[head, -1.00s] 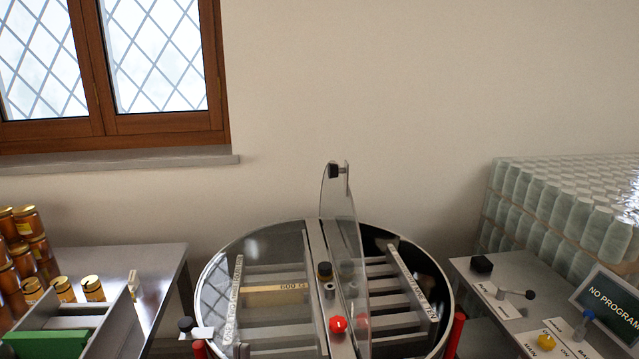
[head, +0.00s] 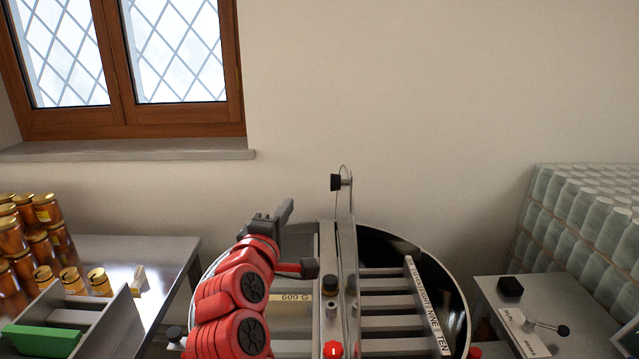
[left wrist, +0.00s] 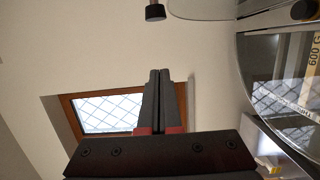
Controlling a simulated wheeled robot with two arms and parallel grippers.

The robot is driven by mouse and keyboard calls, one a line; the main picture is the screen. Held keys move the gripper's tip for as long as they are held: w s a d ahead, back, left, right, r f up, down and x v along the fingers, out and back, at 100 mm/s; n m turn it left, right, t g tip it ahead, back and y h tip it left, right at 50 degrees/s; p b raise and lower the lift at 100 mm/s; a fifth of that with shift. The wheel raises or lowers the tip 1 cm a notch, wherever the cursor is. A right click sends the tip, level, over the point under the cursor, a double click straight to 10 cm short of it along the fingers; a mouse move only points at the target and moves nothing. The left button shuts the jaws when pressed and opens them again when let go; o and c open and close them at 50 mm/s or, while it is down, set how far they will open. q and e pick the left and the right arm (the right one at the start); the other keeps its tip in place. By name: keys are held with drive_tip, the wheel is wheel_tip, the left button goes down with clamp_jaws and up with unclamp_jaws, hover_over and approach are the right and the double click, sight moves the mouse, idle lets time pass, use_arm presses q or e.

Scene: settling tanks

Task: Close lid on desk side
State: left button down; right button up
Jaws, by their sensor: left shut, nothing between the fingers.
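The clear lid (head: 344,225) stands upright on the middle bar of the round steel tank (head: 440,262), seen nearly edge-on. Its black knob (head: 336,182) is near its top, on the left side. The tank's right half is open and shows metal bars inside. My left gripper (head: 287,207) is shut and empty, left of the lid and a little below the knob, apart from both. In the left wrist view, the shut fingers (left wrist: 160,75) point up toward the knob (left wrist: 155,11), with a gap between. Part of the lid (left wrist: 205,6) shows at the top. My right gripper is out of view.
A desk (head: 510,290) with a black box and a lever stands at right, before stacked clear jars (head: 590,215). A steel table (head: 140,255) with honey jars (head: 25,230) is at left. A red knob (head: 333,349) sits on the middle bar.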

use_arm(q)
drive_tip(key=w+d+p, duration=0.6)
drive_tip(key=w+p, duration=0.1)
drive_tip(key=w, duration=0.2)
drive_tip(key=shift+w+d, duration=0.2)
drive_tip(key=shift+d, duration=0.1)
idle(0.3)
drive_tip(key=shift+d, duration=0.1)
